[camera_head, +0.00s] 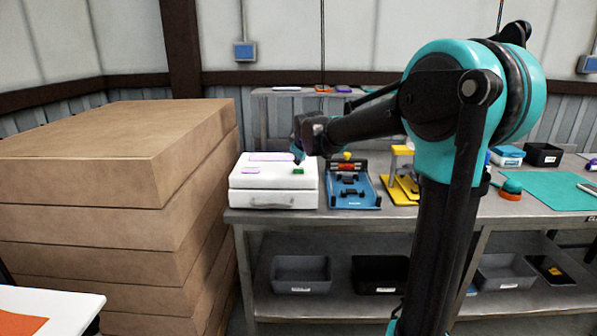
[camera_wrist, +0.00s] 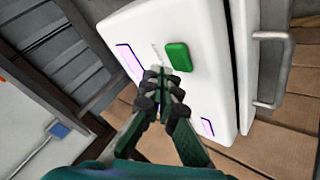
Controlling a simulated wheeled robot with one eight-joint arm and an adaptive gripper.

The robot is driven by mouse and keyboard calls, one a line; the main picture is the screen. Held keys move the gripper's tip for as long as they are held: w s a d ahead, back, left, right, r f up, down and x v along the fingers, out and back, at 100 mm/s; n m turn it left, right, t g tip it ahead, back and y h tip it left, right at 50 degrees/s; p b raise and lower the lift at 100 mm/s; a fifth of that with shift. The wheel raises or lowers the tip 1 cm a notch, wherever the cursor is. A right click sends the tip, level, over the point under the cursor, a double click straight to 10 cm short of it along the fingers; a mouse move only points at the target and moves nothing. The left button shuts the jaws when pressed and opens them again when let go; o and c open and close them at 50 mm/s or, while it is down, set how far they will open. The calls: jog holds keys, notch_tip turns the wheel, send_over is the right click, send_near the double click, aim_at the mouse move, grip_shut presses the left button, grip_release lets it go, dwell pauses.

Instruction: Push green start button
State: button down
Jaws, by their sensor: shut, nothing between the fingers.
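The green start button (camera_head: 298,170) is on the top of a white box-shaped device (camera_head: 270,198), near its right side. In the wrist view the green button (camera_wrist: 177,56) sits on the white face (camera_wrist: 205,85), just beyond my fingertips. My gripper (camera_head: 299,155) is shut and empty, pointing down close above the button. In the wrist view my gripper (camera_wrist: 162,75) has its fingertips together, beside the button's lower left edge in the picture. I cannot tell whether they touch the device.
Stacked cartons (camera_head: 110,160) stand left of the device. On the grey workbench (camera_head: 400,212), a blue fixture (camera_head: 352,190) and a yellow stand (camera_head: 402,180) are to its right. Grey and black bins sit on the lower shelf. A handle (camera_head: 272,206) is on the device's front.

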aim_at(299, 171)
jog(key=shift+r, duration=2.45)
